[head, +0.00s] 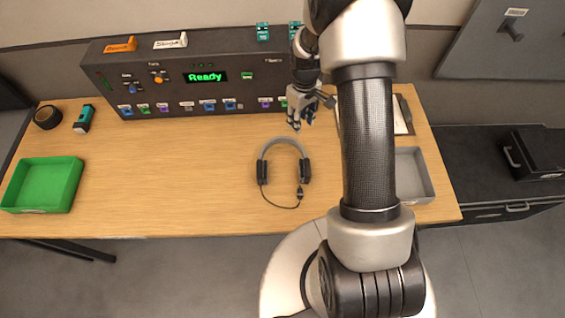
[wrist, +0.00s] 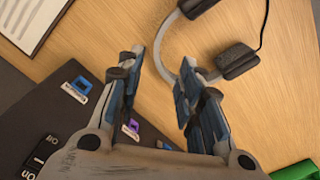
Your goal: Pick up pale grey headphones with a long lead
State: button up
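The pale grey headphones (head: 284,162) lie on the wooden table, right of its middle, with dark ear cups and a thin dark lead curling toward the front edge. The headband arches toward the lighting console. My gripper (head: 302,122) is above the table between the console and the headband, apart from the headphones in the head view. In the wrist view my gripper (wrist: 156,88) is open with nothing between its fingers. There the headband (wrist: 160,45) shows just beyond the right finger, which hides part of it; one ear cup (wrist: 236,61) shows to the right.
A green tray (head: 42,208) is at the left, near a black roll (head: 47,117) and a teal-topped item (head: 84,119). A grey tray (head: 429,195) is at the right. The table's left middle is clear.

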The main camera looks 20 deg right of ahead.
aim_at(299, 145)
notch_tip(299, 145, down, 10)
jog(key=shift+f+b, duration=0.25)
jog(key=shift+b, duration=0.6)
jog(key=shift+s+d+f+b, duration=0.1)
jog(key=shift+f+b, duration=0.5)
jog(key=shift+f, duration=2.1)
jog(key=shift+r, duration=0.1)
jog(key=shift+c, duration=0.4)
grip_shut()
